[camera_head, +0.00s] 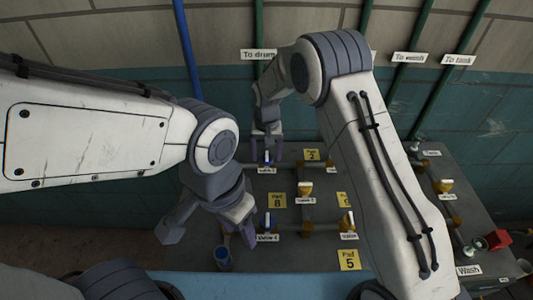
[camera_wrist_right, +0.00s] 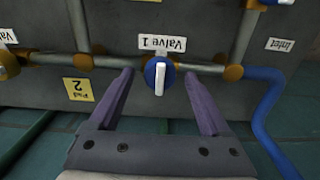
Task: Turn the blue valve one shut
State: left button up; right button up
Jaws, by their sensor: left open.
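The lever stands upright in that picture, across the horizontal pipe. My right gripper (camera_wrist_right: 158,80) is open, one finger on each side of the valve, with gaps to it. In the head view the right gripper (camera_head: 266,145) reaches down over valve 1 (camera_head: 267,157) and partly hides it. My left gripper (camera_head: 209,236) is open and empty, low over the panel's left side.
Another blue valve (camera_head: 268,221) sits above the "Valve 4" label (camera_head: 267,238). Several yellow valves stand on the pipes, such as one at the middle (camera_head: 305,188). A blue cup-like part (camera_head: 223,257) is near my left gripper. A blue hose (camera_wrist_right: 264,120) runs beside the Inlet label (camera_wrist_right: 280,45).

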aim_at(267, 155)
notch_tip(267, 155, up, 10)
jog(key=b, duration=0.2)
jog(key=shift+r, duration=0.25)
dwell(0.4)
jog(key=s+a+r+n, duration=0.1)
jog(key=s+r+n, duration=0.15)
jog(key=s, duration=0.55)
jog(key=s+r+n, duration=0.1)
jog(key=s+r, duration=0.3)
jog(key=s, duration=0.5)
jog(key=s+d+f+n, duration=0.1)
jog(key=s+d+n, duration=0.1)
jog(key=s, duration=0.6)
jog(key=s+d+n+y, duration=0.1)
jog(key=s+d+n, duration=0.1)
jog(key=s, duration=0.6)
jog(key=shift+s+d+f, duration=0.2)
jog(key=shift+d+f, duration=0.15)
jog(key=shift+d, duration=0.3)
